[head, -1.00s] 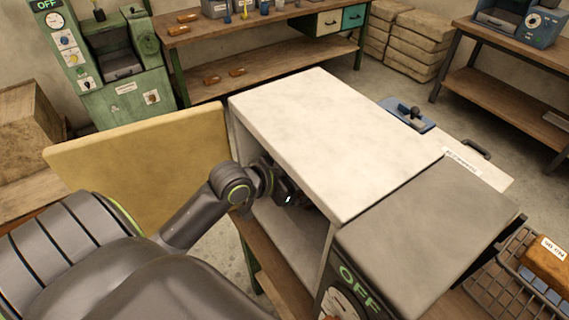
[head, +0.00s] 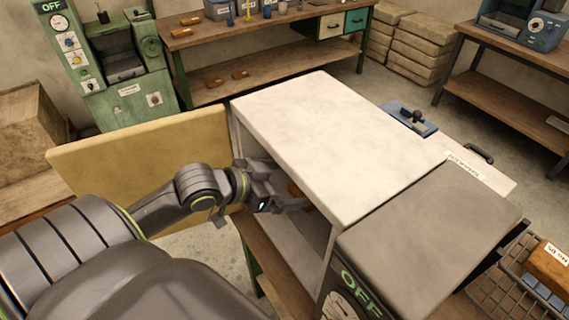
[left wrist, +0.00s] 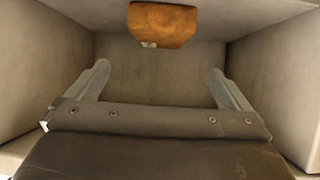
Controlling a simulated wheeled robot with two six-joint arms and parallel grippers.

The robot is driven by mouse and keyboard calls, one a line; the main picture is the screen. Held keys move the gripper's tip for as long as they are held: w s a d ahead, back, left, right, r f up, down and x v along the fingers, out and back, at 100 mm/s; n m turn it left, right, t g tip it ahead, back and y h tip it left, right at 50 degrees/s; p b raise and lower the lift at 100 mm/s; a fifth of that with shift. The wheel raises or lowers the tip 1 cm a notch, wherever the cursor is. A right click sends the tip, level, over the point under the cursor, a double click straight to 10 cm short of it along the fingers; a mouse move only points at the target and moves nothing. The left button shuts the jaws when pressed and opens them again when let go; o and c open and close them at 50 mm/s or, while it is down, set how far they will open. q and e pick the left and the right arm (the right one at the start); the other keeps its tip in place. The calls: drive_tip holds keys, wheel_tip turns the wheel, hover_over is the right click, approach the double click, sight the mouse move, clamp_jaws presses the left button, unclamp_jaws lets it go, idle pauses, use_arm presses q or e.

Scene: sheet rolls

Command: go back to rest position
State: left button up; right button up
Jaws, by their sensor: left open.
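My left gripper (head: 300,204) reaches through the open front of a white-topped cabinet (head: 330,130). In the left wrist view, its two grey fingers (left wrist: 158,72) are spread wide with nothing between them. An orange-brown block (left wrist: 163,25) with a small pale label sits inside the cabinet, beyond the fingertips and apart from them. Part of it shows past the gripper in the head view (head: 295,189). My right gripper is not in view.
Cabinet walls (left wrist: 270,80) flank the gripper closely. A grey-topped machine marked OFF (head: 430,235) adjoins the cabinet at right, with a wire basket (head: 505,280) beyond it.

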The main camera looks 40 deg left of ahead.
use_arm(q)
drive_tip(key=s+a+f+n+g+y, duration=0.2)
drive_tip(key=s+f+n+g+y, duration=0.4)
drive_tip(key=s+f, duration=1)
wheel_tip(320, 180, down, 27)
drive_tip(key=s+a+m+g+b, duration=0.1)
drive_tip(key=s+a+g+b, duration=0.1)
drive_tip(key=g, duration=0.1)
drive_tip(key=s+d+f+g+b, duration=0.1)
drive_tip(key=s+f, duration=1.4)
drive_tip(key=f, duration=0.1)
drive_tip(key=shift+d+f+b, duration=0.3)
drive_tip(key=shift+d, duration=0.05)
